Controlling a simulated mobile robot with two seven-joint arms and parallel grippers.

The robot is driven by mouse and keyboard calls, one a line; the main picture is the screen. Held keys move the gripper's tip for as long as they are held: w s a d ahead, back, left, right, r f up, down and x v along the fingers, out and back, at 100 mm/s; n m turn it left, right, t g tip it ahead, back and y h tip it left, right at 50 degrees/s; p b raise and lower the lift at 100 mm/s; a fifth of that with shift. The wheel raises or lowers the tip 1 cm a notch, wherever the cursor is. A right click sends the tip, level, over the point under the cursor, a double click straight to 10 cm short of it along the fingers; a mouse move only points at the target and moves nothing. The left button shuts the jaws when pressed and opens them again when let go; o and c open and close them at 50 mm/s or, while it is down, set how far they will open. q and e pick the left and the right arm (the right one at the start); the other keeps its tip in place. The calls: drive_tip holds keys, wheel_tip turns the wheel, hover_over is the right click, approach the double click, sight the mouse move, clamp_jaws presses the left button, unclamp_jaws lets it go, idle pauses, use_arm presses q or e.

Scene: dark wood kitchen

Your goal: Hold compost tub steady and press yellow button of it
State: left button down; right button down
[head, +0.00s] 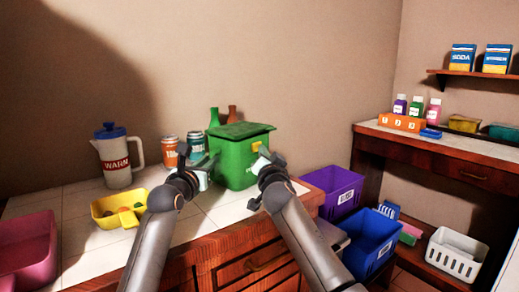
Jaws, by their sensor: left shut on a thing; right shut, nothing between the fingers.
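The green compost tub (232,158) stands upright on the tiled counter with its green lid down. A small yellow patch, apparently the yellow button (256,146), shows high on the tub's front right, partly hidden by my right gripper. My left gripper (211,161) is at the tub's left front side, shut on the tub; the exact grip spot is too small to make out. My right gripper (263,158) is shut and empty in front of the tub's right side, close to the yellow patch. I cannot tell whether it touches.
Cans (170,151), bottles (214,117) and a WARM pitcher (116,158) stand left of and behind the tub. A yellow container (104,218) and a pink bin (28,258) are at front left. Purple (333,188) and blue (372,242) bins lie right of the counter.

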drive_tip(key=shift+s+a, duration=0.15)
drive_tip(key=shift+a, duration=0.1)
idle(0.3)
drive_tip(key=shift+s+d, duration=0.7)
drive_tip(key=shift+d, duration=0.2)
drive_tip(key=shift+s+d, duration=1.8)
idle(1.4)
drive_tip(key=d+n, duration=0.1)
drive_tip(key=n, duration=0.4)
drive_tip(key=s+n+h, duration=0.1)
drive_tip(key=n, duration=0.4)
drive_tip(key=d+n+h, duration=0.1)
drive_tip(key=n, duration=0.5)
drive_tip(key=shift+s+d+r, duration=0.25)
drive_tip(key=shift+d+r, duration=0.1)
drive_tip(key=shift+w+a, duration=0.1)
